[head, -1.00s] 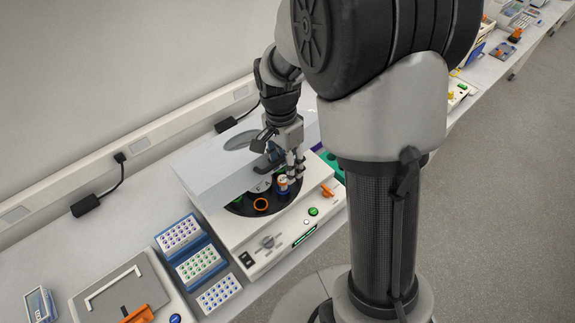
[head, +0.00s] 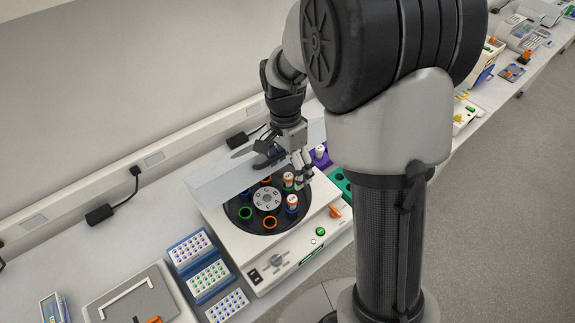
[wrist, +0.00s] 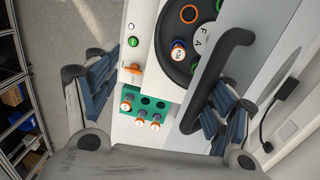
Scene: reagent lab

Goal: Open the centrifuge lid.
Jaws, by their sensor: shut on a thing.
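The centrifuge (head: 285,262) is a white box on the bench with a round dark rotor bowl in its top. Its grey lid (head: 222,178) is raised and tilted up towards the wall, so the rotor (head: 267,200) is in plain view. Coloured rings and tubes with orange and white caps sit in the rotor. My gripper (head: 303,170) is over the back right of the bowl, shut on the lid's black handle. In the wrist view the handle (wrist: 207,78) runs beside the right finger; the exact contact is hard to see.
Blue tube racks (head: 208,279) and a grey-topped device (head: 138,298) stand left of the centrifuge. A green rack (wrist: 146,103) with capped tubes and a purple rack (head: 321,159) stand close on its right. An orange knob (head: 335,211) sits on the centrifuge's front right.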

